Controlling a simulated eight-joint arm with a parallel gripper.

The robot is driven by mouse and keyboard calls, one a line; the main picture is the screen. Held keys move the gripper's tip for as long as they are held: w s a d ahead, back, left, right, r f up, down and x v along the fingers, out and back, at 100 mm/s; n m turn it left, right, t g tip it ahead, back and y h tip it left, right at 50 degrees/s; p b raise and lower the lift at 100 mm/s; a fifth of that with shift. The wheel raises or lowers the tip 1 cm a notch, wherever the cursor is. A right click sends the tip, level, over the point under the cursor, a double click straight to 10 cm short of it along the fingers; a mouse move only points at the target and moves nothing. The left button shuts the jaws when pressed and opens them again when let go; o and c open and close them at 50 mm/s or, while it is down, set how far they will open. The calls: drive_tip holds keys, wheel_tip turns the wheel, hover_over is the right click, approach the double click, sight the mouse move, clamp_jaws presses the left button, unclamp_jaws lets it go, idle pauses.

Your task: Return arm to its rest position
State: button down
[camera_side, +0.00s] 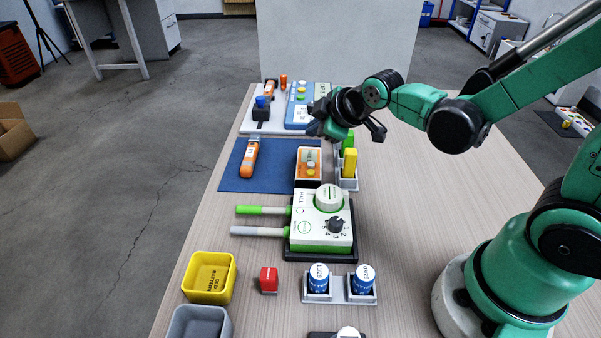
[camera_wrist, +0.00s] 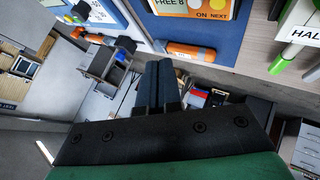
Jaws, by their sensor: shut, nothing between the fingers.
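My gripper (camera_side: 376,129) is above the far part of the table in the side view, bent down from my green arm. In the wrist view its two dark fingers (camera_wrist: 156,82) are together with nothing between them. It is clear of the white and green device (camera_side: 325,228) and above the far end of the blue mat (camera_side: 235,182). My arm reaches in from the right, partly bent and raised over the table.
Below the gripper stand an orange box (camera_side: 308,180) and a holder with green and yellow blocks (camera_side: 350,163). An orange tool (camera_side: 249,158) lies on the mat. The table's right side is bare.

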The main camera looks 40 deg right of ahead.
drive_tip(key=s+a+r+m+g, duration=0.1)
drive_tip(key=s+r+m, duration=0.3)
drive_tip(key=s+m, duration=0.4)
drive_tip(key=shift+s+a+g, duration=0.25)
drive_tip(key=shift+s+g, duration=0.35)
drive_tip(key=shift+s, duration=0.2)
drive_tip(key=w+r+n+g, duration=0.2)
drive_tip(key=w+n, duration=0.3)
drive_tip(key=n, duration=0.8)
drive_tip(key=w+r+n+g, duration=0.1)
drive_tip(key=w+n+g, duration=0.4)
drive_tip(key=n, duration=0.8)
drive_tip(key=shift+w+r+n, duration=0.2)
drive_tip(key=shift+r+n, duration=0.1)
drive_tip(key=shift+r, duration=0.05)
